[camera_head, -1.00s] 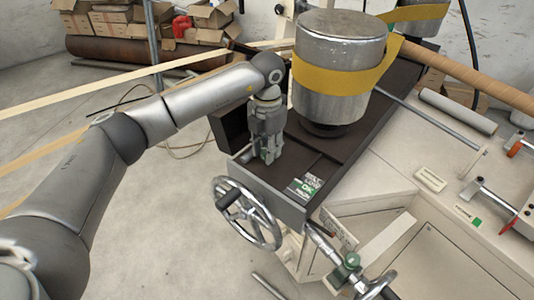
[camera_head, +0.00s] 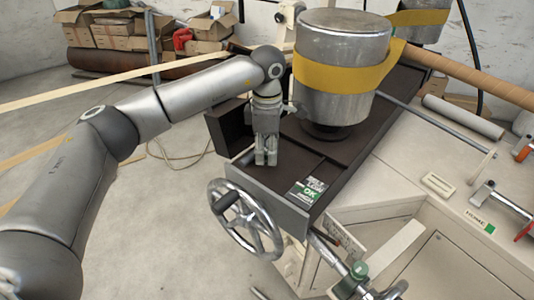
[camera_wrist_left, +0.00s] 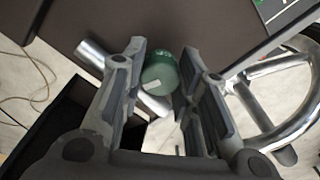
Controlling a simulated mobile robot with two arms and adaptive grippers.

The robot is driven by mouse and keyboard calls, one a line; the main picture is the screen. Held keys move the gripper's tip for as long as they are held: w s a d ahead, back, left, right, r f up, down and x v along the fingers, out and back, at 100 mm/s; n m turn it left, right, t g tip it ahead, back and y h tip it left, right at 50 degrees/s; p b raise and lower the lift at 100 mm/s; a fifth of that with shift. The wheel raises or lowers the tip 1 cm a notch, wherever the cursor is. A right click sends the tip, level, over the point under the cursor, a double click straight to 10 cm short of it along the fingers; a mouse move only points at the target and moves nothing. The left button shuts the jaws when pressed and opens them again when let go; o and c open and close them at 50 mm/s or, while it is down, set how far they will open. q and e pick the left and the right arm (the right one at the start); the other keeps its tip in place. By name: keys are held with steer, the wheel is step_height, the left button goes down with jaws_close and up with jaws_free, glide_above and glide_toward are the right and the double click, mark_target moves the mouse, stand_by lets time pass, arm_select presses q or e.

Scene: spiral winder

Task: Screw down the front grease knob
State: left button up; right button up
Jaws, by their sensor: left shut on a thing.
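The green grease knob (camera_wrist_left: 161,72) shows between the two finger pads of my left gripper (camera_wrist_left: 158,75) in the left wrist view. It is a round green cap with a pale mark on its face. My left gripper (camera_head: 266,162) points straight down at the near left end of the dark machine bed in the head view, and is shut on the knob. The fingers hide the knob in the head view. My right gripper is not in view.
A spoked handwheel (camera_head: 245,219) sits just in front of the gripper. A big metal cylinder with a yellow band (camera_head: 342,69) stands behind it to the right. A green label (camera_head: 307,190) lies on the bed. Another green knob (camera_head: 358,269) sits on a lower rod.

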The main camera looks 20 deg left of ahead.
mark_target(267, 151)
arm_select(q)
steer(key=m+b, duration=0.1)
steer(key=m, duration=0.5)
steer(key=m+b, duration=0.1)
steer(key=m, duration=0.4)
steer(key=shift+m, duration=0.4)
stand_by(0.3)
steer(key=o, duration=1)
steer(key=shift+r, duration=0.1)
step_height(267, 151, up, 12)
